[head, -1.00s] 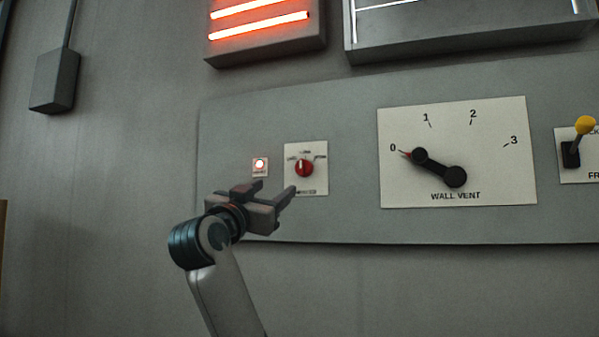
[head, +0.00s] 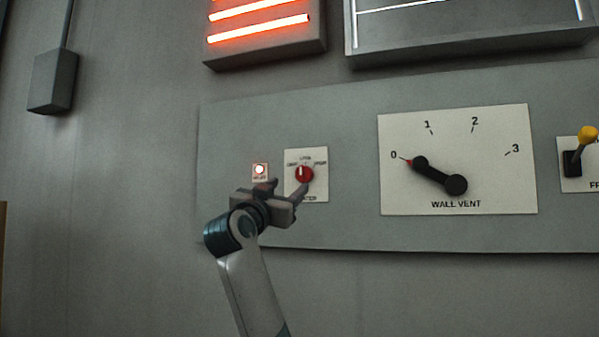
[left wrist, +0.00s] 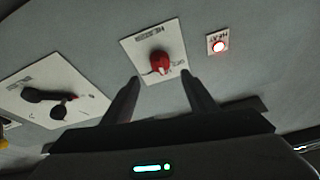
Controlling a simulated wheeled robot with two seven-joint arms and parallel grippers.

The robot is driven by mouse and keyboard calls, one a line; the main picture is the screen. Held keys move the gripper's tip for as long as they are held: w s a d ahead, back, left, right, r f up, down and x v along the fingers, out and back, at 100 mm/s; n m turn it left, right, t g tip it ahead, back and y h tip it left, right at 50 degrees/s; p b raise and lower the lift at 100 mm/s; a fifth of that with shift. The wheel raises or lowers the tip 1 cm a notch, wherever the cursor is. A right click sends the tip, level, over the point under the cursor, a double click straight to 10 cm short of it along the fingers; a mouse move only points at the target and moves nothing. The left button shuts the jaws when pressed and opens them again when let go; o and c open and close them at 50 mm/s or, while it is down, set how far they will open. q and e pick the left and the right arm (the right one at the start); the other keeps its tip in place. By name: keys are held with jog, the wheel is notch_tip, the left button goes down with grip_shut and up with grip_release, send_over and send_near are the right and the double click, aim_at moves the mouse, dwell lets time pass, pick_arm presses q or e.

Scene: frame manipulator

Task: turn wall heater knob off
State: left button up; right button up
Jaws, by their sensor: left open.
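The red heater knob (head: 304,174) sits on a small white plate (head: 320,155) on the grey wall panel. Its white pointer mark points up in the head view. The knob also shows in the left wrist view (left wrist: 160,63), ahead of and between my two fingers. My left gripper (head: 290,190) is open and empty, just below and left of the knob, and appears apart from it. It also shows in the left wrist view (left wrist: 157,95). A lit indicator light (head: 260,170) is left of the plate. My right gripper is not in view.
A wall vent dial (head: 480,150) with a black lever (head: 440,177) at 0 is to the right. A yellow-tipped switch (head: 587,134) is at the far right. The heater (head: 262,30) glows orange above. A grey box (head: 53,82) hangs at left.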

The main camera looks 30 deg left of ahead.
aim_at(301, 176)
pick_arm(q)
jog(key=p+x, duration=0.3)
jog(key=x, duration=0.5)
jog(key=shift+w+r+p, duration=0.1)
jog(key=shift+r+p, duration=0.05)
jog(key=shift+p, duration=0.15)
jog(key=shift+w+a, duration=0.15)
jog(key=shift+w, duration=0.3)
jog(key=shift+c, duration=0.4)
jog(key=c, duration=1)
